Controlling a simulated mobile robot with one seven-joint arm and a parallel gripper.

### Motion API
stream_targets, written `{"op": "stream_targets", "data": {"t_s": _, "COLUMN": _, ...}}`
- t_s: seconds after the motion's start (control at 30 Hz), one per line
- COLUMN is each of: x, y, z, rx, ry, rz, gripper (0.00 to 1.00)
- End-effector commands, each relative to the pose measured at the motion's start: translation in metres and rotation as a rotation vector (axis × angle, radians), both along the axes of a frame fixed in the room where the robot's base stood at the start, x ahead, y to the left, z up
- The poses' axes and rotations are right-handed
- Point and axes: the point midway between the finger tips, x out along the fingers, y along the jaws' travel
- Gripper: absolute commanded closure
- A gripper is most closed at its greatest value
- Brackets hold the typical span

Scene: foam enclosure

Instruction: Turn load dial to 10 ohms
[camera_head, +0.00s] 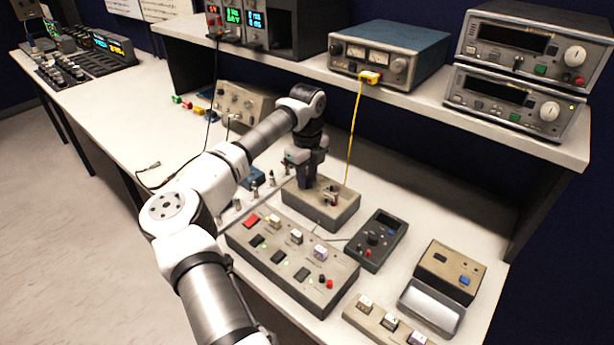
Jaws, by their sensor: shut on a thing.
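A small beige-grey box (312,207) stands on the bench, right of my forearm. My gripper (306,184) points straight down onto the left part of its top. The fingers are shut on what seems to be the load dial, at the box top. The dial itself is hidden by the fingers, so its pointer and scale cannot be read. Small terminals (332,197) with a red part stand on the box's right part, beside the gripper.
A yellow lead (353,135) hangs from the blue meter (390,55) on the shelf to the box, close right of my gripper. A long switch panel (290,262) lies in front, a dark handheld meter (376,240) to the right. Stacked instruments (520,75) fill the shelf's right.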

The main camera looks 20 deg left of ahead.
Motion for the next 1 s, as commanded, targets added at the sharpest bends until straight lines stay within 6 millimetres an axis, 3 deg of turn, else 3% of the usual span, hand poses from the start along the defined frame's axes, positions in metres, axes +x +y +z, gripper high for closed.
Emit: {"op": "stream_targets", "data": {"t_s": 1.0, "x": 0.0007, "y": 0.0009, "z": 0.0002, "rx": 0.003, "ry": -0.002, "rz": -0.882, "gripper": 0.96}}
